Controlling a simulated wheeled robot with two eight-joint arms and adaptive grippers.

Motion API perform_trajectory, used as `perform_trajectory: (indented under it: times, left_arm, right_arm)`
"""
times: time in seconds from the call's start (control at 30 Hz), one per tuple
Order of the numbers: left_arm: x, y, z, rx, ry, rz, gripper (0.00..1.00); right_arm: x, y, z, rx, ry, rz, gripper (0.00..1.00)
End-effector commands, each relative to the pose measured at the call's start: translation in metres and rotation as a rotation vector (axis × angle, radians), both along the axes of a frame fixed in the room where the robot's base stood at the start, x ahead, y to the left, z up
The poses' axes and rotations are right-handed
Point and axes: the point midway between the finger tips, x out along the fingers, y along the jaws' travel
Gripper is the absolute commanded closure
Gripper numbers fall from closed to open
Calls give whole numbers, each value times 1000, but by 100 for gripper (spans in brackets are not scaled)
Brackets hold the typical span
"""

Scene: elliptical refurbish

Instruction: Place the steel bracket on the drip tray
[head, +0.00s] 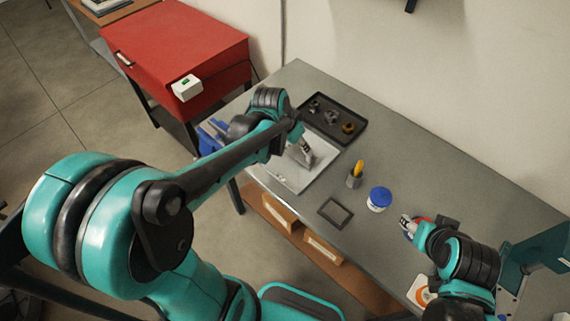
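A light grey, shallow metal tray (286,172), which looks like the drip tray, lies on the bench toward its left end. My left gripper (308,156) points down over this tray. A pale grey shape shows at its fingers, and I cannot tell whether it is the steel bracket or part of the gripper. I cannot pick out the bracket for sure anywhere else. My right gripper (405,220) is low over the bench at the right, by a small red and blue object (411,234). Its fingers are too small to read.
A black tray (357,112) with several small parts lies behind the metal tray. A red cabinet (185,50) is at the left. The bench's back right is clear.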

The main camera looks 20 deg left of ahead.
Motion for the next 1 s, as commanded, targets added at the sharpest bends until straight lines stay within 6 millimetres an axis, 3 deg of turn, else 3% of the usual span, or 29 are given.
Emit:
perform_trajectory:
  times: [0.03,0.2,0.43,0.63,1.0]
  left_arm:
    - [-19,-3,13,-1,-14,36,61]
    - [-75,-7,42,-11,-75,177,61]
    - [-133,-6,51,-42,-156,326,61]
    - [-153,-5,49,-61,-189,382,61]
    - [-154,-5,46,-64,-193,388,61]
  right_arm:
    - [0,0,0,0,0,0,46]
    - [0,0,0,0,0,0,46]
    - [0,0,0,0,0,0,46]
    - [0,0,0,0,0,0,46]
    - [0,0,-2,0,0,0,46]
